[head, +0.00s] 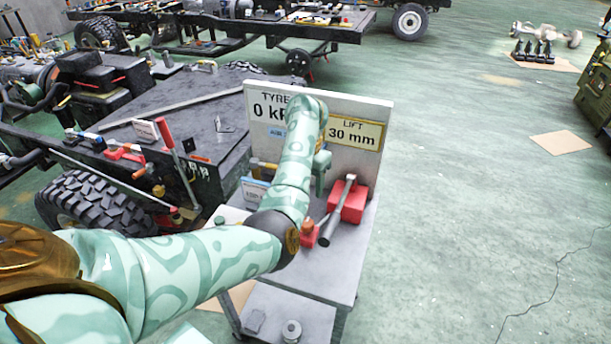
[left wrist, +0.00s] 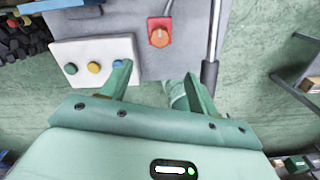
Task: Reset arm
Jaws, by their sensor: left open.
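My left arm comes in from the left in the head view and bends up in front of an upright sign board (head: 360,110). My left gripper is mostly hidden there behind the arm. In the left wrist view my left gripper (left wrist: 160,88) is open, with nothing between its two green fingers. Beyond the fingers are a white button box (left wrist: 95,52) with blue, yellow and green buttons and a red switch (left wrist: 159,32). The left finger overlaps the box in the picture; I cannot tell whether they touch. My right gripper is in neither view.
A grey stand (head: 345,255) below the board carries a red block (head: 350,203) with a dark-handled lever (head: 335,212) and a small red switch (head: 309,233). A chassis with a large tyre (head: 95,205) stands close on the left. The green floor (head: 480,200) is open on the right.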

